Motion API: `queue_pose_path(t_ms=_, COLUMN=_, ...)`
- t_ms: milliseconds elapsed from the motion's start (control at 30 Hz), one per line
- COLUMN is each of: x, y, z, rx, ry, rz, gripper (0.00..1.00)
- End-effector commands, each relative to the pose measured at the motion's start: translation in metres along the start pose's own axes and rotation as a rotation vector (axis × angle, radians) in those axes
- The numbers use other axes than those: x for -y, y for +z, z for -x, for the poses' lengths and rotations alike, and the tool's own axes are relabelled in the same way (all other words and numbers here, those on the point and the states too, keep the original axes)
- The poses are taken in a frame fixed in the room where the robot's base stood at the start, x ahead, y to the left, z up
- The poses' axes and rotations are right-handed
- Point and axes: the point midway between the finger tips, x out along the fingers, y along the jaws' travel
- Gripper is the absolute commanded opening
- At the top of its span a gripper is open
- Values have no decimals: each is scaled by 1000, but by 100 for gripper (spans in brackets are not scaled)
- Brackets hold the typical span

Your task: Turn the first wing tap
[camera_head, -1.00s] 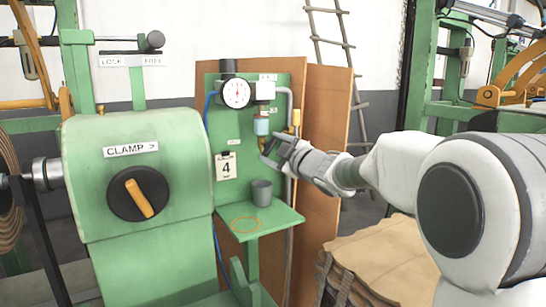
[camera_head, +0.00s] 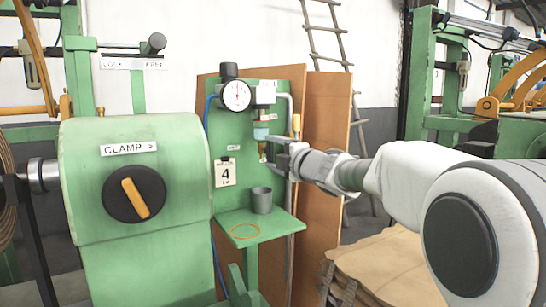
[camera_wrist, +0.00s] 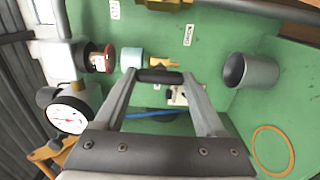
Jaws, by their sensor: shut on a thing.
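The brass wing tap (camera_head: 262,149) hangs under a pale blue bowl (camera_head: 261,131) on the green panel. In the wrist view the tap (camera_wrist: 162,62) shows just past my fingertips, beside the blue bowl (camera_wrist: 131,58). My gripper (camera_head: 272,151) reaches in from the right at the tap's height. In the wrist view the dark pads of my gripper (camera_wrist: 160,76) come together at the tap's brass end. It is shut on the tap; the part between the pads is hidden.
A dial gauge (camera_head: 236,95) sits above the bowl. A grey cup (camera_head: 262,200) stands on the green shelf (camera_head: 275,225) below, beside an orange ring outline. A number 4 tag (camera_head: 225,173) hangs to the left. A clamp knob (camera_head: 133,193) is on the green housing further left.

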Motion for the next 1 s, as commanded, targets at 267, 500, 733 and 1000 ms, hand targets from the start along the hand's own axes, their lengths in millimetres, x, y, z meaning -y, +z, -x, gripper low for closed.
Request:
queue_pose_path(t_ms=267, x=1, y=0, z=0, rx=1, ry=-2, rz=17, gripper=17)
queue_pose_path(t_ms=500, x=1, y=0, z=0, rx=0, ry=-2, rz=17, gripper=74)
queue_pose_path(t_ms=733, x=0, y=0, z=0, rx=0, ry=-1, rz=15, gripper=100)
queue_pose_path(t_ms=1000, x=-1, y=0, z=6, rx=0, ry=0, rz=15, gripper=100)
